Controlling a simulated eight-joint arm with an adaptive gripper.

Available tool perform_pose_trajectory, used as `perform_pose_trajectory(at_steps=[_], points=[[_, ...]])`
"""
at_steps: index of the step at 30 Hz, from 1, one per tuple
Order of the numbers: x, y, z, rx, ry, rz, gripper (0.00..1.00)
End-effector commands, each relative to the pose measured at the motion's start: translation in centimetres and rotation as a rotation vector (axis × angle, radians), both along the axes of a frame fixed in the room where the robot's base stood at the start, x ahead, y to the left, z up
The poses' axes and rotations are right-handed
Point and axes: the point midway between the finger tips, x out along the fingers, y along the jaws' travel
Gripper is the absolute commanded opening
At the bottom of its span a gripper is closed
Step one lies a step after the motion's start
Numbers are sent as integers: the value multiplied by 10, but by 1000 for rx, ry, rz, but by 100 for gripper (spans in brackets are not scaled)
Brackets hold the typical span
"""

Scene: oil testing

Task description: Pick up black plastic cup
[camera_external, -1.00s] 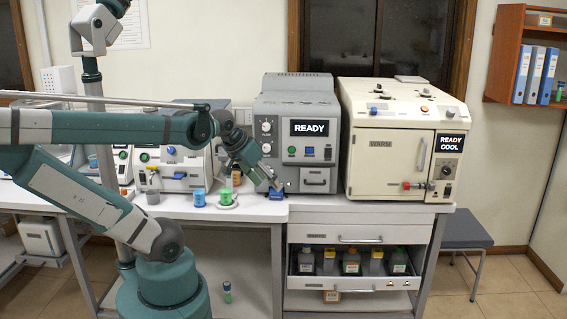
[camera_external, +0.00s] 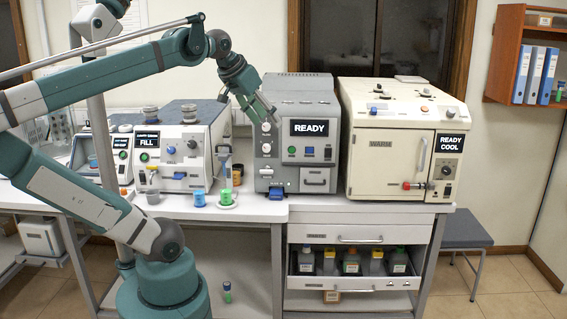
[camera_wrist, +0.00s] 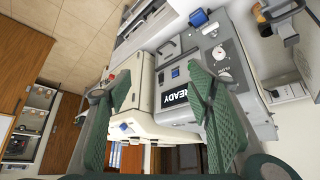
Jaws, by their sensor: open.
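My gripper (camera_external: 270,116) is raised in front of the upper part of the grey READY machine. In the wrist view its two green fingers (camera_wrist: 158,76) are spread apart with nothing between them. I cannot pick out a black plastic cup with certainty. A small dark grey cup (camera_external: 152,197) stands on the counter at the left. Grey cup-like pieces (camera_external: 150,115) sit on top of the FILL machine. A dark orange-brown container (camera_external: 237,175) stands behind the small cups.
A blue cup (camera_external: 199,198) and a green cup (camera_external: 226,197) stand on the counter. A blue piece (camera_external: 276,193) lies before the grey READY machine (camera_external: 297,165). The white WARM machine (camera_external: 390,160) stands right. Several bottles fill the open drawer (camera_external: 350,280).

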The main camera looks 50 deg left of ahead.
Motion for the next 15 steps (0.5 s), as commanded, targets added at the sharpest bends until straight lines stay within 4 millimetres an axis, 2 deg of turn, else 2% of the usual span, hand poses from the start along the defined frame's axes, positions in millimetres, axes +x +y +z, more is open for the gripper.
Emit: perform_pose_trajectory(at_steps=[4,15], points=[[0,0,21,-1,1,1,52],[20,17,31,-29,42,76,52]])
